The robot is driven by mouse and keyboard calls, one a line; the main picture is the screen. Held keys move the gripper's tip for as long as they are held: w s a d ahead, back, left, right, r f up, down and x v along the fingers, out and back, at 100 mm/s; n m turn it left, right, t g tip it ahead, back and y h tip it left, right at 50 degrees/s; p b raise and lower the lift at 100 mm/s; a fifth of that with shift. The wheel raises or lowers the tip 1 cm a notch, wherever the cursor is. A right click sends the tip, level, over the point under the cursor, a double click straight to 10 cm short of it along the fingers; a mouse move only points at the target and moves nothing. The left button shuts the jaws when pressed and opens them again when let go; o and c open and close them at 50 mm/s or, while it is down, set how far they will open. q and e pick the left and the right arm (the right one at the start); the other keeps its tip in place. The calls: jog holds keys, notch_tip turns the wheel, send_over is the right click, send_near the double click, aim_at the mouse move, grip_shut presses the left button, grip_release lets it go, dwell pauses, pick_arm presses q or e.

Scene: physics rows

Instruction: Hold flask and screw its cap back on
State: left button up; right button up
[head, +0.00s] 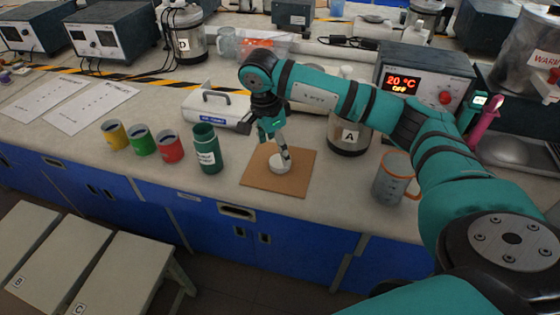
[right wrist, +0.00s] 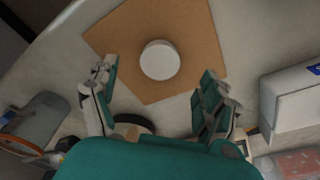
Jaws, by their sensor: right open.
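The green flask (head: 207,150) stands upright and open on the bench, with a white label on its front. The white round cap (head: 279,164) lies on a brown square board (head: 258,182) to the right of the flask. In the right wrist view the cap (right wrist: 159,60) lies on the board (right wrist: 200,30), ahead of the fingers and between their lines. My right gripper (head: 284,155) is above the cap, pointing down. It is open and empty in the right wrist view (right wrist: 160,98). My left gripper is not in view.
Yellow, green and red cans (head: 170,148) stand left of the flask. Container A (head: 347,135) and a grey mug with an orange handle (head: 392,180) stand right of the board. A white case (head: 215,108) is behind. The bench's front edge is close.

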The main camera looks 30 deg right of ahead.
aim_at(280, 160)
jog(key=f, duration=0.2)
jog(key=d+f+p, duration=0.1)
jog(key=f, duration=0.2)
jog(key=shift+d, duration=0.1)
dwell(0.4)
jog(key=c, duration=0.9)
